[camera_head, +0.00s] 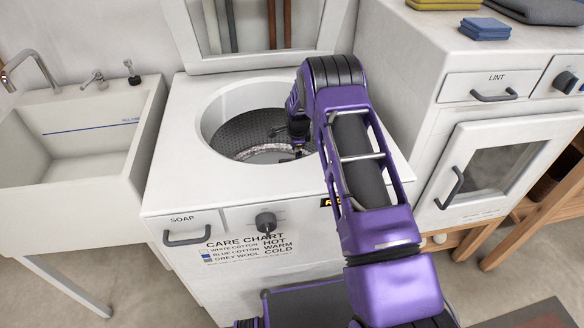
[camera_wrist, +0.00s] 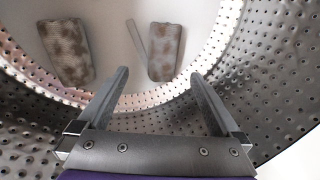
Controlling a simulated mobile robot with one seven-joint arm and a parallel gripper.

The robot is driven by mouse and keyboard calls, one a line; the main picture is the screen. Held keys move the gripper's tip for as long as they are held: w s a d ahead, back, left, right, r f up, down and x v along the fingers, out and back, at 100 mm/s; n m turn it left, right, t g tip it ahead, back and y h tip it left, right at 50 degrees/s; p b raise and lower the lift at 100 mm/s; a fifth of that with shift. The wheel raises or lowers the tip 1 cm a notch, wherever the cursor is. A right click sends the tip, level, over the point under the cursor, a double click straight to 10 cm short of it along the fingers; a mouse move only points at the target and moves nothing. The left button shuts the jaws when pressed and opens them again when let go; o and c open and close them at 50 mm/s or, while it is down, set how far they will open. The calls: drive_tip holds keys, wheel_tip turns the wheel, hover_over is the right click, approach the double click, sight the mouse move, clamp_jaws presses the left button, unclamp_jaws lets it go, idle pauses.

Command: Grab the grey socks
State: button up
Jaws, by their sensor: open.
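Two grey socks with brown blotches lie on the pale floor of the washer drum. In the wrist view, one sock (camera_wrist: 66,52) is at the left and the other sock (camera_wrist: 165,51) is right of centre, with a thin pale strip beside it. My gripper (camera_wrist: 160,82) is open and empty, with its fingers apart, inside the drum. The right sock appears between the fingertips and beyond them; the left sock is outside the left finger. In the head view my gripper (camera_head: 299,149) reaches down into the drum; the socks cannot be made out there.
The perforated drum wall (camera_wrist: 258,75) surrounds my gripper. The white washer (camera_head: 180,155) has a raised lid (camera_head: 195,40). A sink (camera_head: 75,160) stands at the left. A dryer (camera_head: 400,65) with folded blue cloths (camera_head: 485,28) on top stands at the right.

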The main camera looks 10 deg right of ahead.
drive_tip(key=shift+b+x, duration=0.55)
drive_tip(key=shift+x, duration=3)
drive_tip(key=shift+d, duration=0.2)
drive_tip(key=shift+c, duration=0.2)
drive_tip(key=c, duration=1.2)
